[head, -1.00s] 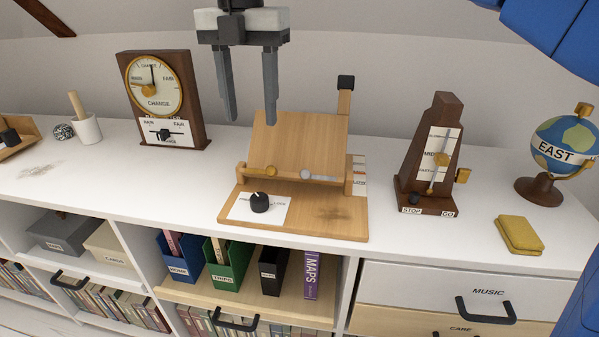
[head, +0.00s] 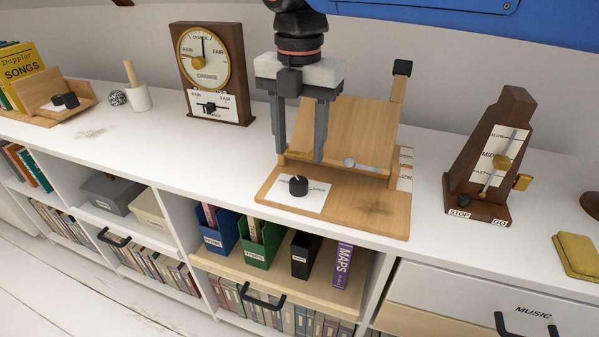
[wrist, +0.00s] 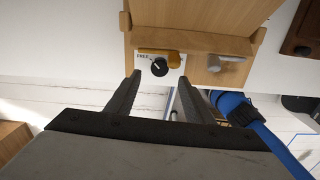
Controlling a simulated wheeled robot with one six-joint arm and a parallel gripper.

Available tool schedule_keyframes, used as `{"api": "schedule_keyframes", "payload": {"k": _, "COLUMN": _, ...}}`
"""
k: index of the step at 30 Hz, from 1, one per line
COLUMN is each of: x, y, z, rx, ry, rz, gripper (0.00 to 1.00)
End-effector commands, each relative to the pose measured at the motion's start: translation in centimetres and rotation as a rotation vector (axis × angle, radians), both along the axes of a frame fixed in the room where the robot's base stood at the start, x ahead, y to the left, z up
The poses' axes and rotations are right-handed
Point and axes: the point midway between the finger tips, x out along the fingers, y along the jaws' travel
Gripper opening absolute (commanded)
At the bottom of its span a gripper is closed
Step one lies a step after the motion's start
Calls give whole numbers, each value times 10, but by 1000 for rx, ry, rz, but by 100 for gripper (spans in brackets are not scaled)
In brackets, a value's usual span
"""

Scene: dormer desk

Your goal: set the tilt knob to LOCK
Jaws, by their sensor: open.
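The tilt knob (head: 299,186) is a small black round knob on a white label plate (head: 313,200) at the front left of the wooden book rest's base (head: 340,217). LOCK is printed right of it in the head view. In the wrist view the knob (wrist: 159,67) has a white pointer mark, and FREE shows on its left; the exact setting is too small to tell. My gripper (head: 299,157) points down, open and empty, above and around the knob's line. In the wrist view my gripper (wrist: 160,82) has its fingertips either side of the knob, apart from it.
The tilted wooden board (head: 345,130) rises behind the knob, with a ledge and a grey piece (head: 362,164) along its foot. A barometer-like clock (head: 212,72) stands left, a metronome (head: 490,160) right. The desk's front edge is close by.

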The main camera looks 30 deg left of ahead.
Motion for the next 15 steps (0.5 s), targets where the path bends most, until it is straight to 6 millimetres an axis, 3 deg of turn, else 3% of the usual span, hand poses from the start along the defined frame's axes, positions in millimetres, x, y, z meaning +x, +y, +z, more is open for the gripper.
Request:
{"api": "schedule_keyframes", "payload": {"k": 9, "x": 0, "y": 0, "z": -51, "rx": -1, "ry": 1, "rz": 0, "gripper": 48}}
{"api": "schedule_keyframes", "payload": {"k": 15, "x": 0, "y": 0, "z": -68, "rx": 1, "ry": 0, "rz": 0, "gripper": 48}}
